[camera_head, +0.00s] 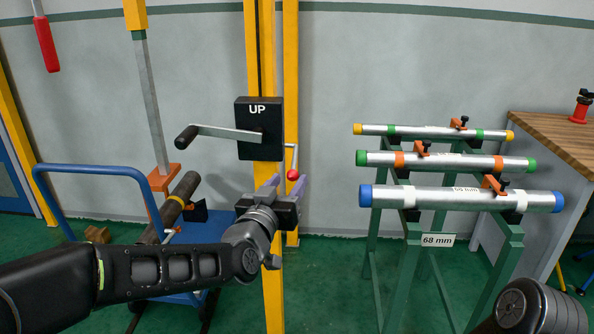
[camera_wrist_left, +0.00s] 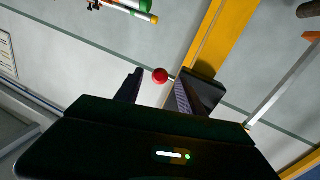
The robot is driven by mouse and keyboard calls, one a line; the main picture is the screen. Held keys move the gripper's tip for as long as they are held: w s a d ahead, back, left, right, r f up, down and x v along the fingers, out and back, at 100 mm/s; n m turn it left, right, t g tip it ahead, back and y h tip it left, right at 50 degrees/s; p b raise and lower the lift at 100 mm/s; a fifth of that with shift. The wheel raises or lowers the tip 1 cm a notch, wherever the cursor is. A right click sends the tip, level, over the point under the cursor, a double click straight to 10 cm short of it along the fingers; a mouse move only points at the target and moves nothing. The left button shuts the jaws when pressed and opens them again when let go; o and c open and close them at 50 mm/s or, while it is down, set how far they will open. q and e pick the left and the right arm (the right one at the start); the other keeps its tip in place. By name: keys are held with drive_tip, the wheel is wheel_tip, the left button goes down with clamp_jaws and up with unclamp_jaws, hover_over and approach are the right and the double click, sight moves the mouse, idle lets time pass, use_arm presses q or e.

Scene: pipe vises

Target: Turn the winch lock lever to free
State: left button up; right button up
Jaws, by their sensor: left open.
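The winch lock lever is a thin rod ending in a red knob (camera_head: 293,174); it hangs down at the right side of the black winch box (camera_head: 246,148) marked UP. My left gripper (camera_head: 286,182) is open just below the knob, fingers pointing up towards it. In the left wrist view the red knob (camera_wrist_left: 160,75) shows between the two fingertips of my left gripper (camera_wrist_left: 158,80), near their tips. I cannot tell whether they touch it. My right gripper is out of view; only part of my right arm shows at the lower right.
A crank with a black grip (camera_head: 186,137) sticks out left of the winch box. The yellow post (camera_head: 272,270) stands behind my left gripper. A blue cart (camera_head: 80,170) with a dark pipe is at the left. A green rack (camera_head: 412,275) with several pipes stands at the right.

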sight(294, 162)
use_arm(q)
drive_tip(key=x, duration=0.6)
drive_tip(key=shift+w, duration=0.4)
drive_tip(key=shift+c, duration=0.5)
clamp_jaws()
idle(0.5)
